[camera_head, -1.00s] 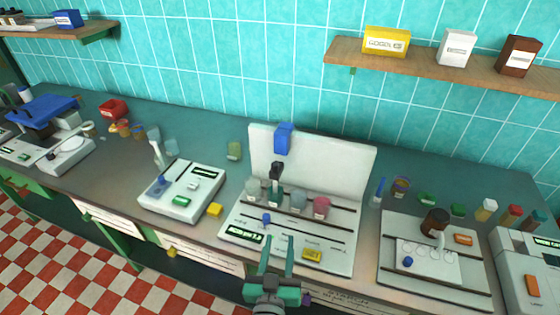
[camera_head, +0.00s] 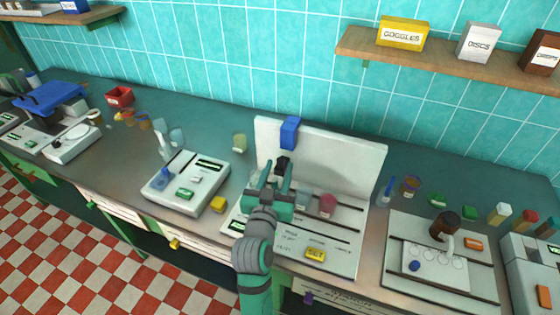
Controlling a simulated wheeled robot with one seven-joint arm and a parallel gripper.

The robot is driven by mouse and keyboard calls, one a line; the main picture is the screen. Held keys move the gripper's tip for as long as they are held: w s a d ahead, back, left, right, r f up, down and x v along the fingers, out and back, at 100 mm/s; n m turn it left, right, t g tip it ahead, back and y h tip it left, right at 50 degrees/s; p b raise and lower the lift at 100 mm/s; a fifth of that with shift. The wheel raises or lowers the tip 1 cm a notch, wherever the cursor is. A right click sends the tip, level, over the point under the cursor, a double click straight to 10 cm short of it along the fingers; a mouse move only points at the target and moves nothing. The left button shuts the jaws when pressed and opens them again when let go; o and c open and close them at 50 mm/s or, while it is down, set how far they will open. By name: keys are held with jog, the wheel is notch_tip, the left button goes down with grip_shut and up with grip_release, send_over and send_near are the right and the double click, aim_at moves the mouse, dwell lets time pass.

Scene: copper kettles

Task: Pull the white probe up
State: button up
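My gripper (camera_head: 274,176) is in front of the middle white station (camera_head: 335,160), with its two green fingers apart. A black piece (camera_head: 282,163) below the blue head (camera_head: 290,132) shows just behind or between the fingertips. I cannot tell whether they touch it. A white upright stick (camera_head: 163,145), possibly the white probe, stands at the back of the left white device (camera_head: 205,192). A white curved piece (camera_head: 447,243) also shows beside the brown jar on the right device. My arm hides the front left of the middle station and part of its row of cups.
A pink cup (camera_head: 327,204) and a pale cup (camera_head: 303,198) stand right of my gripper. A yellow button (camera_head: 315,254) is on the station front. A wooden shelf (camera_head: 460,62) juts out at upper right.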

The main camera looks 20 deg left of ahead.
aim_at(280, 164)
jog(key=shift+w+a, duration=0.15)
jog(key=shift+w, duration=0.85)
jog(key=shift+w+a, duration=0.15)
jog(key=shift+w, duration=0.8)
jog(key=shift+c, duration=0.2)
